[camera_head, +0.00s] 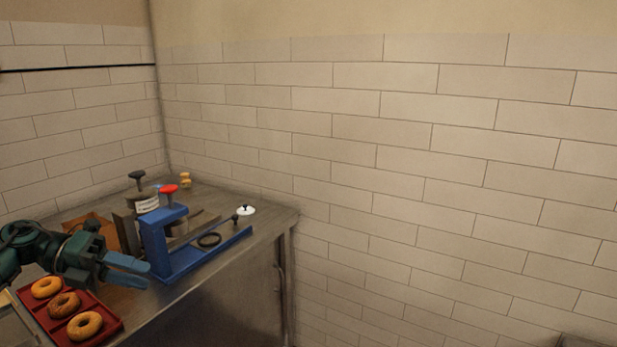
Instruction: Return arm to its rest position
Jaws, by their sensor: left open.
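My left gripper (126,269) comes in from the left edge on a dark green arm. Its blue fingers point right and hang over the counter, near the lower front of a blue frame. It is open, and I see nothing between the fingers. A red tray (108,335) with bagels lies below it at the lower left. The bagels (47,287) sit in a row on the tray. My right gripper is not in view.
A metal counter (255,215) stands in the corner against tiled walls. The right side is bare wall.

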